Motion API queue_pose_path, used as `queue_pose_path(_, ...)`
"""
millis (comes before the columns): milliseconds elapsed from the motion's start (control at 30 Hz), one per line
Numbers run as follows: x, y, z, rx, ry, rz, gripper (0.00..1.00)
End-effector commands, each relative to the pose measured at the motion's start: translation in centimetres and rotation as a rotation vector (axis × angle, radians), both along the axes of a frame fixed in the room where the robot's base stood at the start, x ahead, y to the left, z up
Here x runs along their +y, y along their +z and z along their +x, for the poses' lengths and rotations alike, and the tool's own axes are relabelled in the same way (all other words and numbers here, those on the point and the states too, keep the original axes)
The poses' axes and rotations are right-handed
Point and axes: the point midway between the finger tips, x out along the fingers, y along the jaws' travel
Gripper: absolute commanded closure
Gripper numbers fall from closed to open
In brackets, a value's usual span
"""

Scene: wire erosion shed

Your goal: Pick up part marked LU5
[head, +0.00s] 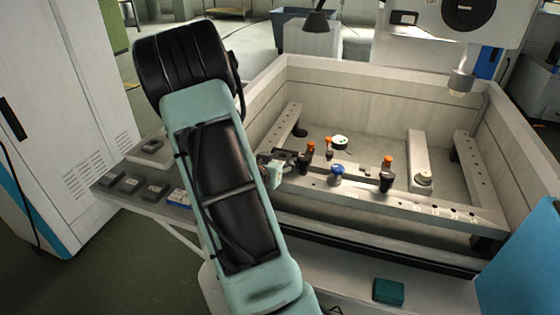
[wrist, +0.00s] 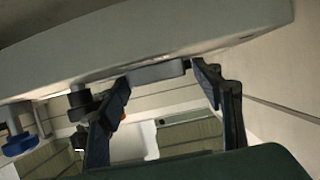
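My gripper (head: 284,157) shows only in part in the head view, beside my arm at the left end of the front rail (head: 350,192) in the tank. In the wrist view its two dark fingers (wrist: 162,73) are spread wide. A small grey block (wrist: 157,73) lies between their tips, right against the pale rail (wrist: 150,45). I cannot tell whether the fingers touch the block. No marking is readable on it, so I cannot tell which part is LU5.
Orange-topped dark clamps (head: 386,175) and a blue knob (head: 337,172) stand along the rail. Tank walls (head: 370,92) surround the area. Grey blocks (head: 129,184) lie on a side shelf at left. A teal box (head: 389,291) is in front. A machine head (head: 460,82) hangs at right.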

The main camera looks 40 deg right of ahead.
Motion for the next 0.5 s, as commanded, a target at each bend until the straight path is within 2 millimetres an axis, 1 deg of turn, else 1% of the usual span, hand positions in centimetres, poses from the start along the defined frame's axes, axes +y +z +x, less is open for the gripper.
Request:
queue_pose_path(33,0.01,0.0,0.0,0.0,0.0,0.0,0.48)
queue_pose_path(67,0.01,0.01,-0.02,0.0,0.0,0.0,0.52)
queue_pose_path(500,0.02,0.02,-0.02,0.0,0.0,0.0,0.99)
